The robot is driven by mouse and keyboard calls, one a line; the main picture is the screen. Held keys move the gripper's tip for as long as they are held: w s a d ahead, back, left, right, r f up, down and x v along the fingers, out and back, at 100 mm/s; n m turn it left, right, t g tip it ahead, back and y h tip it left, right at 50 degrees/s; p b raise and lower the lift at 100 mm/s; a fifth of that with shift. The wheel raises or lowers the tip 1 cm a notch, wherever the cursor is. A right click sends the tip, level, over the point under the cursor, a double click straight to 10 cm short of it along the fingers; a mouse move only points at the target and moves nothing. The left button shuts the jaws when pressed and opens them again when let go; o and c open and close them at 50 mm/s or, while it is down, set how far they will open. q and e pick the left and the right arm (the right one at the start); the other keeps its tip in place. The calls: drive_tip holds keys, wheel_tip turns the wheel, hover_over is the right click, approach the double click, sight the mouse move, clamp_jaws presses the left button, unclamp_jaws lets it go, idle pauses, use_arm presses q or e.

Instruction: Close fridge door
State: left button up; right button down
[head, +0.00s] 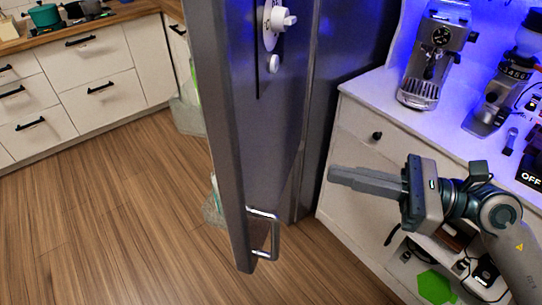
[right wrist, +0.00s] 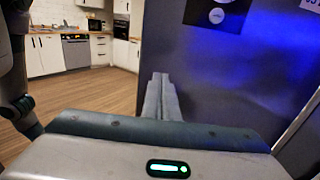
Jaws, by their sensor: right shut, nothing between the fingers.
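The grey fridge door (head: 225,130) stands open in the head view, with its narrow edge towards me and its outer face turned right. A pale bar handle (head: 265,235) is low on that face. My right gripper (head: 332,176) is shut and empty. It points left, to the right of the door and its handle, with a visible gap in the head view. In the right wrist view, its closed fingers (right wrist: 161,82) overlap the left part of a blue-lit grey panel (right wrist: 235,70); contact cannot be told there. My left gripper is not in view.
A white cabinet (head: 360,130) with an espresso machine (head: 435,55) and a grinder (head: 500,95) stands at right, behind my right gripper. Plastic-looking items (head: 213,210) show beside the door's left side. Wooden floor (head: 110,210) is clear at left, before white drawers (head: 75,75).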

drive_tip(key=p, duration=0.3)
approach(252, 155)
drive_tip(key=p+x, duration=0.4)
drive_tip(key=x, duration=0.1)
drive_tip(key=shift+r, duration=0.25)
drive_tip(key=shift+w+a+f, duration=0.15)
drive_tip(key=shift+a, duration=0.45)
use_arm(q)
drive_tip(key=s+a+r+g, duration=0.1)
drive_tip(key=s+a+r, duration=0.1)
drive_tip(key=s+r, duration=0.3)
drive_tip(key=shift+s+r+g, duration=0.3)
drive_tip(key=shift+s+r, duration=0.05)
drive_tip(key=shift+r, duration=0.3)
use_arm(e)
drive_tip(key=shift+a, duration=0.1)
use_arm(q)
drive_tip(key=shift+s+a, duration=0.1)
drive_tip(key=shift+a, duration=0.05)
